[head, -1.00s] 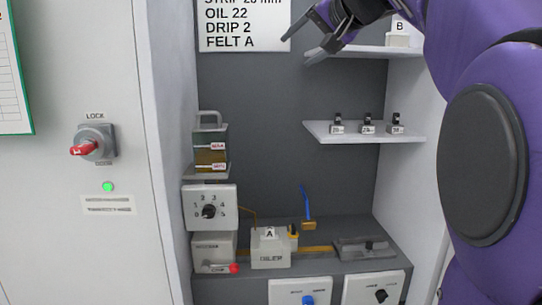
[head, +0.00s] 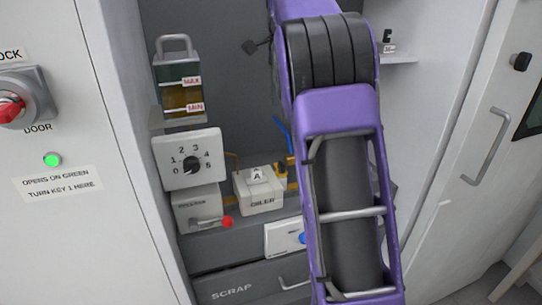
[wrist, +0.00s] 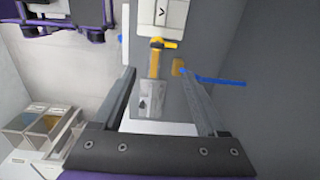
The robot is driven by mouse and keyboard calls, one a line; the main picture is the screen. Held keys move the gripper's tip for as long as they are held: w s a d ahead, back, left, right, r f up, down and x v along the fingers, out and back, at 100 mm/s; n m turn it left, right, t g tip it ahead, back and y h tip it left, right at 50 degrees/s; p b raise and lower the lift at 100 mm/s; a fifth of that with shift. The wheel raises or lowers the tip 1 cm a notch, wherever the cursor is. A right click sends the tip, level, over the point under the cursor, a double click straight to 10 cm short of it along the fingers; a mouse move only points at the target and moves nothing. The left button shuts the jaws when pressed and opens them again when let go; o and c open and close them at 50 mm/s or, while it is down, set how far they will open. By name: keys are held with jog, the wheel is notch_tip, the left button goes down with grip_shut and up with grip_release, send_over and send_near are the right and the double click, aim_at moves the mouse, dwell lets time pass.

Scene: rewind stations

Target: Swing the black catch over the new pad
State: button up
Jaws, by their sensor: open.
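The white oiler box (head: 247,203) sits on the bench, with a block marked A (head: 256,175) on top. In the wrist view the white box marked A (wrist: 170,14) is at the top edge. A yellow piece (wrist: 157,44) with a dark tip sits beside it. I cannot clearly make out the black catch or the new pad itself. My gripper (wrist: 158,73) is open and empty, its fingers on either side of a tan strip (wrist: 154,66) beyond them. In the head view my arm hides the gripper and the bench's right part.
A blue lever (wrist: 215,81) with a tan pad (wrist: 178,66) stands close by the right finger. The dial panel (head: 175,165) and red-knobbed lever (head: 226,222) are left of the oiler. Cabinet walls bound both sides.

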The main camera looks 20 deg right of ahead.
aim_at(281, 164)
jog(key=f+b, duration=0.2)
jog(key=f, duration=0.7)
jog(key=f+b, duration=0.2)
jog(key=f, duration=0.7)
jog(key=shift+s+d+b, duration=0.1)
jog(key=shift+d+b, duration=0.1)
jog(key=shift+b, duration=0.1)
jog(key=shift+r, duration=0.1)
grip_shut()
